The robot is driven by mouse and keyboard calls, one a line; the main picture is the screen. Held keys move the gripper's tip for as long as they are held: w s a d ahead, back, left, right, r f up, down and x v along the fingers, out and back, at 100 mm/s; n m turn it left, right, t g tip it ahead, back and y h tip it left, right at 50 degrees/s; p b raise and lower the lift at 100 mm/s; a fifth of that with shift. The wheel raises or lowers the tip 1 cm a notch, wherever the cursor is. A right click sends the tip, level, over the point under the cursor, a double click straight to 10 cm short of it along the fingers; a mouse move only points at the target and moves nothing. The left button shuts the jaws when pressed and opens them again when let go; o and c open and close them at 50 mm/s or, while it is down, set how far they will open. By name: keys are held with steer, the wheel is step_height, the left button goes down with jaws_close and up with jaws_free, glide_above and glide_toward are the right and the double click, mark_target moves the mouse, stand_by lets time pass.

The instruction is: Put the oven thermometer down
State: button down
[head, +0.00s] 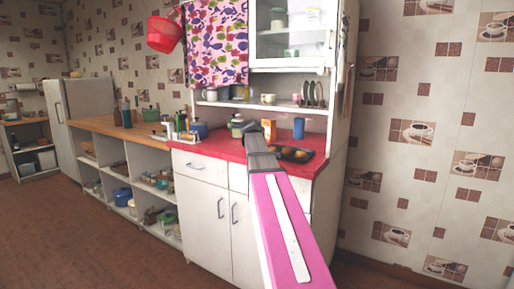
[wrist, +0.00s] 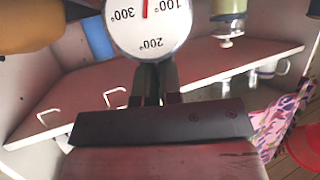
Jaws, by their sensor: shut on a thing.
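The oven thermometer (wrist: 150,32) has a round white dial with red and black markings and fills the upper middle of the wrist view, its top cut off. My gripper (wrist: 155,85) is shut on it at the dial's lower edge in that picture. In the head view my gripper (head: 257,132) reaches over the red counter (head: 207,150) of the white cabinet. I cannot make out the thermometer there; my arm and gripper hide that spot. Whether it touches the counter cannot be told.
A dark tray (head: 308,156) with brown round items lies right of my gripper. Behind stand an orange box (head: 268,127), a blue cup (head: 299,128) and a pale pot (head: 237,124). The counter's front left is bare.

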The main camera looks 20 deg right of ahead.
steer(key=shift+s+f, duration=0.2)
steer(key=shift+f, duration=0.15)
steer(key=shift+w+r, duration=0.1)
steer(key=shift+r, duration=0.4)
steer(key=r, duration=0.3)
steer(key=shift+a+r, duration=0.2)
steer(key=shift+r, duration=0.1)
steer(key=s+a+r, duration=0.1)
steer(key=a+r, duration=0.5)
steer(key=a, duration=0.5)
steer(key=shift+s+r, duration=0.4)
